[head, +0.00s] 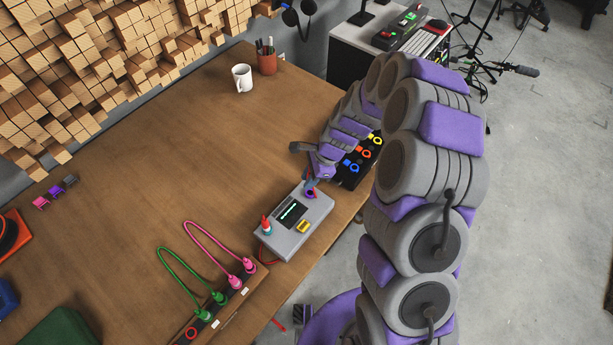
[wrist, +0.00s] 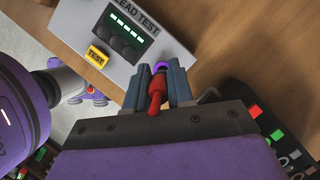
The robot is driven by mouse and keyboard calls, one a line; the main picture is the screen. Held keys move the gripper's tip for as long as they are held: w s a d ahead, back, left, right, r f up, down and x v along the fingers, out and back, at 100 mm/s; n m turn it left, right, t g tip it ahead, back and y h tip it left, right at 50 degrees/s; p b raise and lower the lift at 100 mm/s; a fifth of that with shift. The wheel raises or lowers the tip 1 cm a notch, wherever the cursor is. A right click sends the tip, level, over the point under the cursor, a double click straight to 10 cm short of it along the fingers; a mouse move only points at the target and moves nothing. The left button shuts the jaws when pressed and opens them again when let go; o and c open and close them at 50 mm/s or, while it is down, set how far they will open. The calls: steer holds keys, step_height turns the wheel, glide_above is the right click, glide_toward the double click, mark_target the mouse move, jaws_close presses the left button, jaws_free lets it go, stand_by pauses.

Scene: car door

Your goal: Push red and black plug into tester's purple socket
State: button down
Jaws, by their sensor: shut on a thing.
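The grey tester (head: 318,215) lies on the wooden bench; its lit display and "LEAD TEST" label show in the wrist view (wrist: 147,52). My gripper (wrist: 158,84) is shut on the red and black plug (wrist: 155,92), with a blue-grey finger on either side. The plug's far end is at the purple socket (wrist: 161,66) on the tester's edge area, lined up with it. How deep it sits, or whether it is in at all, I cannot tell. In the head view my gripper (head: 311,186) is over the tester's upper right corner and mostly hides plug and socket.
A red and white plug (head: 266,225) stands at the tester's left side, near a yellow button (head: 303,227). Pink and green leads (head: 210,236) run to a strip at front left. A black rack with coloured rings (head: 361,160) is right of my gripper. The bench's middle is clear.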

steer(key=shift+d+f+b, duration=0.35)
steer(key=shift+f+b, duration=0.2)
steer(key=shift+f, duration=0.35)
steer(key=shift+f+b, duration=0.3)
steer(key=shift+f, duration=0.1)
steer(key=shift+a+f, duration=0.15)
steer(key=shift+f, duration=0.15)
steer(key=shift+a+f+b, duration=0.45)
steer(key=shift+f+b, duration=0.05)
steer(key=shift+d, duration=0.45)
steer(key=shift+a, duration=0.35)
steer(key=shift+d+p, duration=0.2)
steer(key=shift+p, duration=1.25)
steer(key=shift+f, duration=0.45)
